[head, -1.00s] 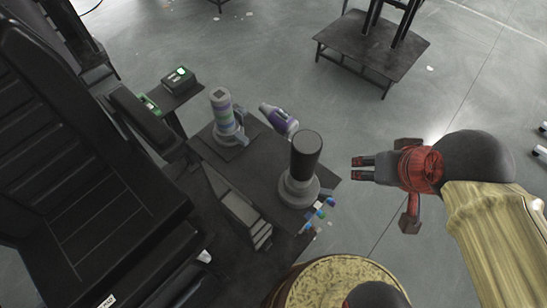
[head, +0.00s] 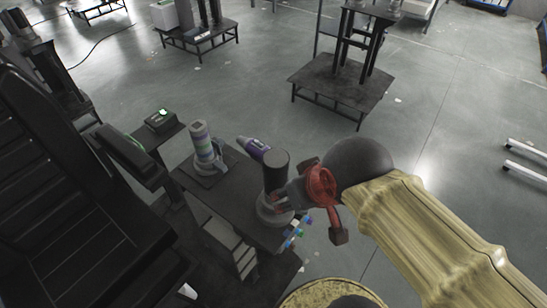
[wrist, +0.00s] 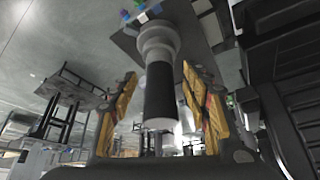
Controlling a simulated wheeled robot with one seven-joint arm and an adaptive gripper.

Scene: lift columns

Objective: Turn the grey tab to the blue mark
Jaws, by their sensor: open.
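A black upright cylinder (head: 276,172) stands on a round grey base (head: 268,212) at the right end of a dark bench; both also show in the wrist view, the cylinder (wrist: 159,95) and the base (wrist: 158,42). My gripper (wrist: 160,72) is open, with one finger on each side of the cylinder in the wrist view. In the head view it reaches the cylinder's right side, where its fingertips are unclear. Small blue, green and white pieces (head: 292,235) sit at the bench edge beside the base. I cannot clearly tell which part is the grey tab or the blue mark.
A banded grey, purple and teal column (head: 203,148) and a purple-and-grey device (head: 253,148) stand farther left on the bench (head: 222,190). A black seat (head: 60,190) fills the left. Open floor lies right and behind, with a low dark platform (head: 340,90).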

